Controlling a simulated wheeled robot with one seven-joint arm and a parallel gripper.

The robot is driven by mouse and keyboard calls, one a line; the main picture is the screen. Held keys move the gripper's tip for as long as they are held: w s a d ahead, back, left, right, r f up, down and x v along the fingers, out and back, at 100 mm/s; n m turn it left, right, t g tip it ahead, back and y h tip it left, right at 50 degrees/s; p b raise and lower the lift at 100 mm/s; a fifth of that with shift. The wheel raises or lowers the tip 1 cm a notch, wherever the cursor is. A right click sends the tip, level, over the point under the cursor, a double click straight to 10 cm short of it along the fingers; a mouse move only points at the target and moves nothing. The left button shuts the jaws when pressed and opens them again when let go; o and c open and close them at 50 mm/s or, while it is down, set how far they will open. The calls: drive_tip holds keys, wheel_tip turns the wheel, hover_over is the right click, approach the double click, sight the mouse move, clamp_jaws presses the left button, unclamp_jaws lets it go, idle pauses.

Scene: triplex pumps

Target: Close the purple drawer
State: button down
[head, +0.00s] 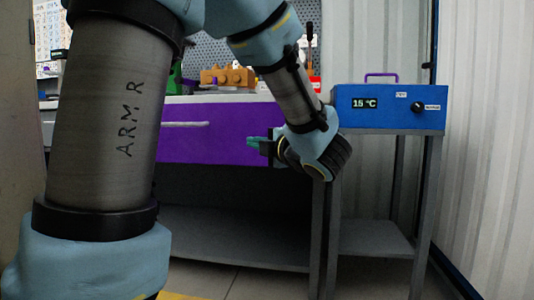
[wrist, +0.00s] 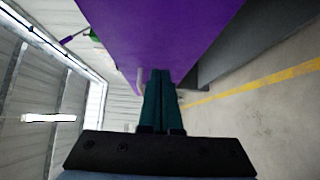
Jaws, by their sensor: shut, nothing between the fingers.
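The purple drawer (head: 217,134) is in the workbench in the middle of the head view, with a pale bar handle (head: 185,124) on its front. In the wrist view the purple drawer (wrist: 150,30) fills the top middle, and part of the handle shows just left of the fingers. My gripper (head: 254,143) is in front of the right part of the drawer front, its teal fingers pointing left. In the wrist view my gripper (wrist: 160,75) has its two fingers together with nothing between them. I cannot tell whether the fingertips touch the drawer.
A blue box with a 15 °C display (head: 388,107) stands on a grey stand right of the bench. An orange block part (head: 226,76) and other items lie on the bench top. A lower shelf (head: 235,237) is empty. A yellow floor line (wrist: 260,84) crosses clear floor.

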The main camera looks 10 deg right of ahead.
sight(244, 140)
drive_tip(key=w, duration=0.2)
drive_tip(key=w+b, duration=0.1)
drive_tip(key=w, duration=0.1)
drive_tip(key=shift+d+f, duration=0.15)
drive_tip(key=shift+w+d+b, duration=0.2)
drive_tip(key=shift+w+b, duration=0.1)
drive_tip(key=shift+w, duration=0.15)
drive_tip(key=w+d+p, duration=0.2)
drive_tip(key=w, duration=0.5)
drive_tip(key=w+d+p, duration=0.3)
drive_tip(key=w, duration=0.5)
drive_tip(key=w+d+p, duration=0.2)
drive_tip(key=w+p, duration=0.1)
drive_tip(key=w, duration=0.5)
drive_tip(key=shift+w+d, duration=0.15)
drive_tip(key=shift+d, duration=0.1)
drive_tip(key=shift+w+d+r, duration=0.15)
drive_tip(key=shift+w+r, duration=0.1)
